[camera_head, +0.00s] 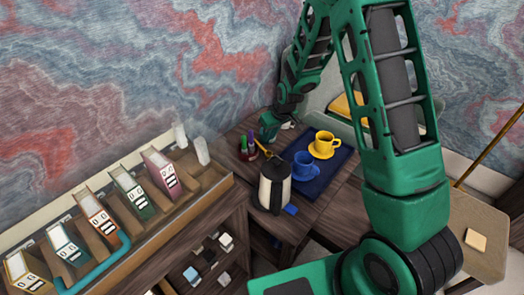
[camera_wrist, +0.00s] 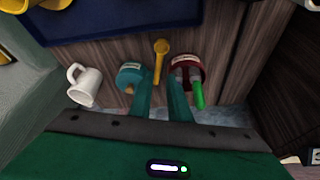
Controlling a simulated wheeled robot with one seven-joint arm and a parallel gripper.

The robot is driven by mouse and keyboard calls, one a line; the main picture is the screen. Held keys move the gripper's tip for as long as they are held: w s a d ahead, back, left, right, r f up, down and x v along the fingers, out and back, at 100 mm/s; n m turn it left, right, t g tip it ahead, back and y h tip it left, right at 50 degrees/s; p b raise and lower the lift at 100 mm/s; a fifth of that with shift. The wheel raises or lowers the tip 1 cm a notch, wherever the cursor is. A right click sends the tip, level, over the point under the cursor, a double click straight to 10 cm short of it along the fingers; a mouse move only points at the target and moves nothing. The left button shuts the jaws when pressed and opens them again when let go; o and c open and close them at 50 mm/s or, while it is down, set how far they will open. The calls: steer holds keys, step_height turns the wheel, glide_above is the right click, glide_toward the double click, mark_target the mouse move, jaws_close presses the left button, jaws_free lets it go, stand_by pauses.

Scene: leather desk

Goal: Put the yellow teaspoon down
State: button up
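The yellow teaspoon (camera_wrist: 161,47) shows in the wrist view with its bowl beyond my fingertips and its handle running back between them.
A white mug (camera_wrist: 84,86) is at left. A blue tray (camera_head: 325,178) holds a yellow cup (camera_head: 323,146) and blue cup (camera_head: 305,166). A carafe (camera_head: 273,190) stands nearby.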

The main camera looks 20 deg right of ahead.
mark_target(263, 148)
steer(key=shift+x, duration=5.05)
steer(key=shift+s+d, duration=0.1)
steer(key=shift+d, duration=0.05)
jaws_close()
